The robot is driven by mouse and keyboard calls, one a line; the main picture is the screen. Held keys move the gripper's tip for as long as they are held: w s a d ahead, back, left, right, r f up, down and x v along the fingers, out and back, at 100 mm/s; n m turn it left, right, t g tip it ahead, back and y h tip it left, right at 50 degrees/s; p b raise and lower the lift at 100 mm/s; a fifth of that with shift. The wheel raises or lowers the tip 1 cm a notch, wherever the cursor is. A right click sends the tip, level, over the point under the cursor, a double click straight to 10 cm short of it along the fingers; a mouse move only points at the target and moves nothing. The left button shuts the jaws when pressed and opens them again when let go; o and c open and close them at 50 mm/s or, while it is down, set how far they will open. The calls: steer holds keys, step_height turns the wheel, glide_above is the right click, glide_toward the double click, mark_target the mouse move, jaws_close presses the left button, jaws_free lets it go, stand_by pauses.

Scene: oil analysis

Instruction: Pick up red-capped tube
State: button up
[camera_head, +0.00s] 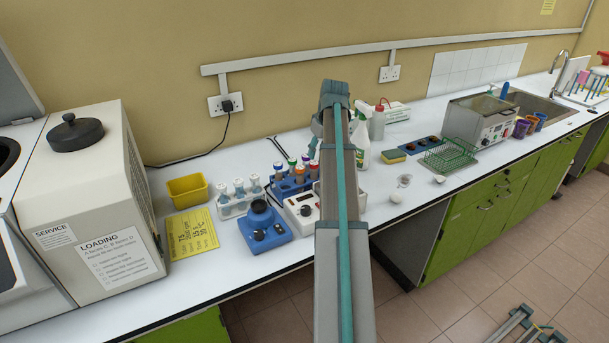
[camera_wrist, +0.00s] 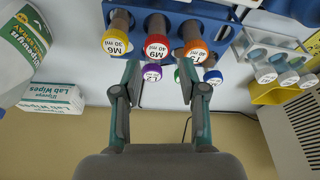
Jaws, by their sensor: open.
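The red-capped tube (camera_wrist: 157,45) stands in the blue rack (camera_wrist: 222,10), in the middle of a row between a yellow-capped tube (camera_wrist: 115,42) and an orange-capped tube (camera_wrist: 194,48). Its cap reads M9 40 ml. My gripper (camera_wrist: 159,65) is open, with one finger to each side of the red cap in the wrist view. I see no contact, and the height gap is hard to tell. Purple, green and blue caps show beyond it in the wrist view. In the head view the blue rack (camera_head: 285,188) is partly hidden by my arm.
A white tube rack (camera_head: 236,208), a yellow tray (camera_head: 187,190) and a blue device (camera_head: 264,224) stand left of my arm. A spray bottle (camera_head: 361,140) and a Lab Wipes box (camera_wrist: 52,97) stand near the wall.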

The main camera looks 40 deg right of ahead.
mark_target(314, 163)
steer(key=x, duration=0.4)
steer(key=shift+d+f+p, duration=0.1)
steer(key=shift+f+p, duration=0.1)
steer(key=shift+p, duration=0.15)
steer(key=shift+p+x, duration=1)
steer(key=shift+x, duration=1.75)
steer(key=shift+w+d+r, duration=0.1)
steer(key=shift+w, duration=0.05)
jaws_close()
